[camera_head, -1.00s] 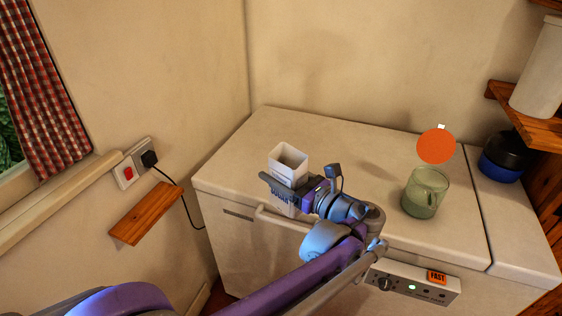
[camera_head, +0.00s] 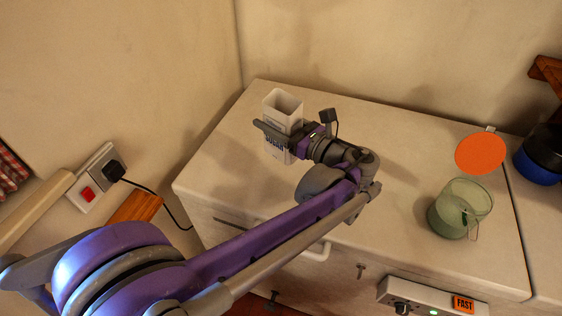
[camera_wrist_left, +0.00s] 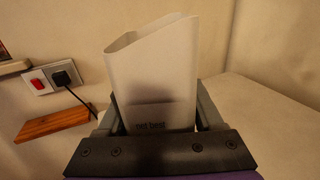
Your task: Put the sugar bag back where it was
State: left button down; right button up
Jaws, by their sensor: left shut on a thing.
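The sugar bag (camera_head: 283,108) is a white, open-topped upright packet with dark lettering. My left gripper (camera_head: 274,134) is shut on it around its middle. In the head view the bag appears over the left part of the white chest lid (camera_head: 345,120); I cannot tell whether its base touches the lid. In the left wrist view the bag (camera_wrist_left: 155,75) stands upright between the two fingers, leaning slightly in the picture. Its lower part is hidden there by the gripper. My right gripper is not in view.
A green glass mug (camera_head: 452,215) and an orange disc (camera_head: 480,154) are on the right of the lid. A blue-black jar (camera_head: 540,155) is at the far right. A small wooden shelf (camera_head: 136,208) and a socket with plug (camera_head: 97,180) are on the left wall.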

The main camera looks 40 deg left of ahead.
aim_at(274, 149)
pick_arm(q)
jog(key=shift+w+a, duration=0.15)
jog(key=shift+w, duration=0.05)
jog(key=shift+a+f, duration=0.1)
jog(key=shift+f, duration=0.2)
notch_tip(274, 149, down, 5)
jog(key=shift+f+b, duration=0.15)
jog(key=shift+b, duration=0.25)
jog(key=shift+f, duration=2)
jog(key=shift+b, duration=0.35)
jog(key=shift+c, duration=2.4)
grip_release()
jog(key=shift+f, duration=0.2)
jog(key=o, duration=0.4)
jog(key=shift+o, duration=0.2)
jog(key=shift+r, duration=0.1)
